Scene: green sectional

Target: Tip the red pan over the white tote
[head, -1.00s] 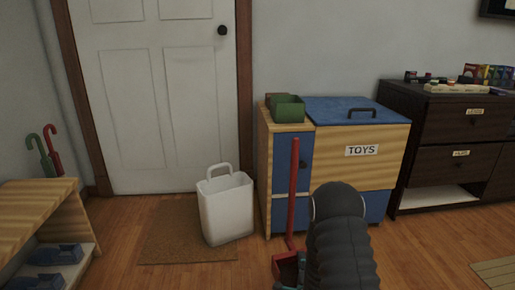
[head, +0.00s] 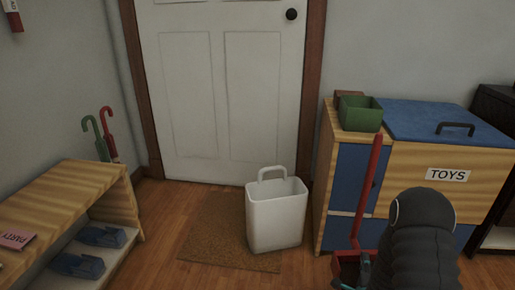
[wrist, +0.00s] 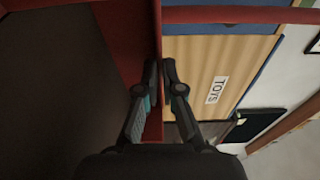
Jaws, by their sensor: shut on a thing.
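The red pan (head: 367,200) is a dustpan with a long, nearly upright red handle. Its low scoop is partly hidden by my arm at the bottom right of the head view. The pan also shows large in the wrist view (wrist: 122,45), with a dark inside at left. My gripper (wrist: 160,80) is shut on a thin red wall of it. Whether anything lies in the scoop cannot be told. The white tote (head: 277,217), open at the top with a raised loop handle, stands upright left of the pan and apart from it.
The tote stands on a brown mat (head: 215,235) before a white door (head: 225,90). A toy chest (head: 430,205) with a green bin (head: 360,113) on top stands close behind the pan. A wooden shoe bench (head: 75,190) is at left. Floor between bench and tote is clear.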

